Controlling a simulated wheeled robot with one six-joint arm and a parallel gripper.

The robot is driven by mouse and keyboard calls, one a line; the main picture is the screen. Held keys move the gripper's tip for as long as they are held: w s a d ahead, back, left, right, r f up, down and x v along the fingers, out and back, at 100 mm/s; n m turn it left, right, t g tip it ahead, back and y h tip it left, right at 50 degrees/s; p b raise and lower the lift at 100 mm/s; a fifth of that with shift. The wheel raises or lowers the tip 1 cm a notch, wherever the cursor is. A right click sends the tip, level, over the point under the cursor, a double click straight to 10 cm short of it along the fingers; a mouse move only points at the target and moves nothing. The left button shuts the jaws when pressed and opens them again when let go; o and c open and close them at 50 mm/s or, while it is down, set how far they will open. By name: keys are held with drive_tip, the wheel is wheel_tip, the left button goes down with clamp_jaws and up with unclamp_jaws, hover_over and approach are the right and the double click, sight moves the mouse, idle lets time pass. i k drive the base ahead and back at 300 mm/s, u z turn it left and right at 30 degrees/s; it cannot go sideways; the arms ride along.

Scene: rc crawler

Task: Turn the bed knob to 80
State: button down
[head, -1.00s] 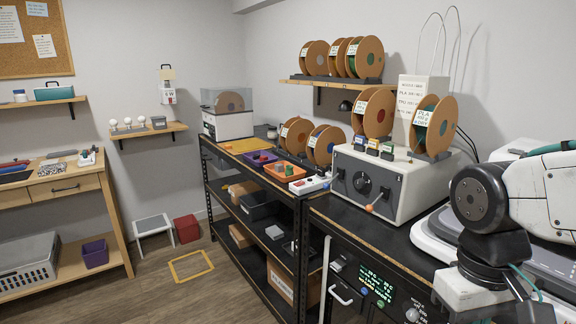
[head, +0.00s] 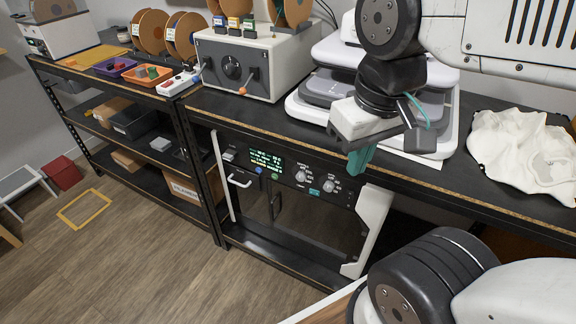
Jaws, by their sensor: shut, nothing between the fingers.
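A machine with a dark front panel (head: 285,182) stands under the worktop, with a lit green display (head: 266,160). Two pale round knobs sit to the right of the display, a left knob (head: 302,175) and a right knob (head: 329,187). Their labels and settings are too small to read, so I cannot tell which is the bed knob. My gripper (head: 356,170) hangs in front of the worktop edge with its teal fingers shut and empty, pointing down. In the picture it is up and to the right of the right knob, apart from it.
A grey box with a dial and an orange-tipped lever (head: 258,60) stands on the worktop. A white and grey machine (head: 310,105) is behind my gripper, and a crumpled white cloth (head: 525,150) lies at right.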

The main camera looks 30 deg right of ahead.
sight(329, 186)
drive_tip(key=z, duration=1.4)
drive_tip(key=k, duration=0.5)
drive_tip(key=u, duration=0.75)
